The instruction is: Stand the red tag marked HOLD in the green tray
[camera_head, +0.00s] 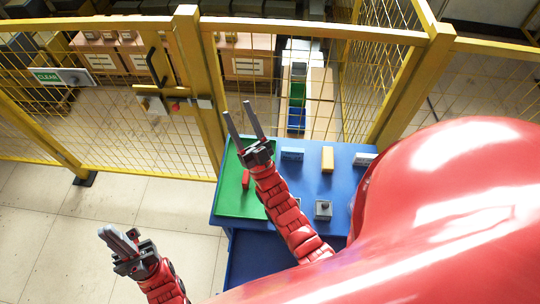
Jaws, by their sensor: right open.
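The green tray (231,199) lies on the left part of the blue table. A small red piece (246,179) is in it, close beside my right arm; it looks like the tag, but no lettering can be read and I cannot tell whether it stands or lies. My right gripper (242,116) is open and empty, its two long fingers spread beyond the tray's far edge, in front of the fence. My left gripper (116,238) is left of the table over the floor, its fingers together with nothing seen between them. My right forearm hides part of the tray's right side.
A yellow mesh fence (213,110) stands close behind. A green CLEAR sign (47,76) hangs there. Floor at left is free.

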